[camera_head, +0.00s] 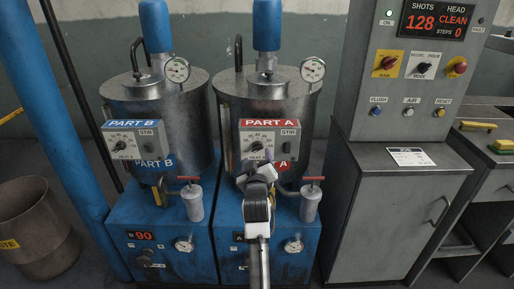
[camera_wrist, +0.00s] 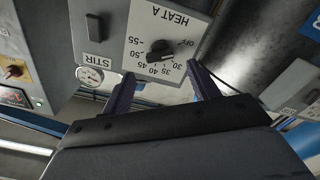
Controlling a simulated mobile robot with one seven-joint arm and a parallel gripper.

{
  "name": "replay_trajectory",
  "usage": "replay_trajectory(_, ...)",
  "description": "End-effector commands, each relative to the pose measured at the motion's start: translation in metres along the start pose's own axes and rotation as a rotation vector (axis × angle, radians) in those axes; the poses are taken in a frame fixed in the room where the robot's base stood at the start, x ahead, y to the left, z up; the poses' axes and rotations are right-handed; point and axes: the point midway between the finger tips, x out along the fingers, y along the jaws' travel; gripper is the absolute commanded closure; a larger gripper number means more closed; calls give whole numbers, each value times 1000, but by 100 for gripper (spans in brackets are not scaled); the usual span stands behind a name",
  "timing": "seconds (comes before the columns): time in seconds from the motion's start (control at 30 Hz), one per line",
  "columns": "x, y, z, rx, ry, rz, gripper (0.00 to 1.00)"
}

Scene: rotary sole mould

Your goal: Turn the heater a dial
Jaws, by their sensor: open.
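The Heat A dial (camera_wrist: 160,51) is a black knob on a pale grey panel, upside down in the wrist view. Printed numbers from 30 to 55 and OFF ring it. Which mark its pointer meets is too small to tell for sure. In the head view the dial (camera_head: 257,146) sits on the left of the panel under the red PART A label (camera_head: 269,123). My gripper (camera_wrist: 161,70) is open, its two dark fingers apart on either side of the dial's lower edge in the wrist view. No contact with the knob shows. In the head view my gripper (camera_head: 256,168) is just below the dial.
A STIR switch (camera_head: 290,142) is right of the dial. Below are a red-handled valve (camera_head: 312,181) and small cylinder (camera_head: 310,204). The PART B tank (camera_head: 160,105) with its own dial (camera_head: 119,146) stands left. A grey control cabinet (camera_head: 395,215) stands right.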

Motion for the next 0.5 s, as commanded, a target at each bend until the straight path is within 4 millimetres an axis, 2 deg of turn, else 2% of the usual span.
replay_trajectory(0.03, 10, 1, -3, 0, -1, -1, 40)
replay_trajectory(0.2, 34, 1, -2, 1, 1, -1, 40)
replay_trajectory(0.5, 51, -1, -1, 1, 1, -1, 40)
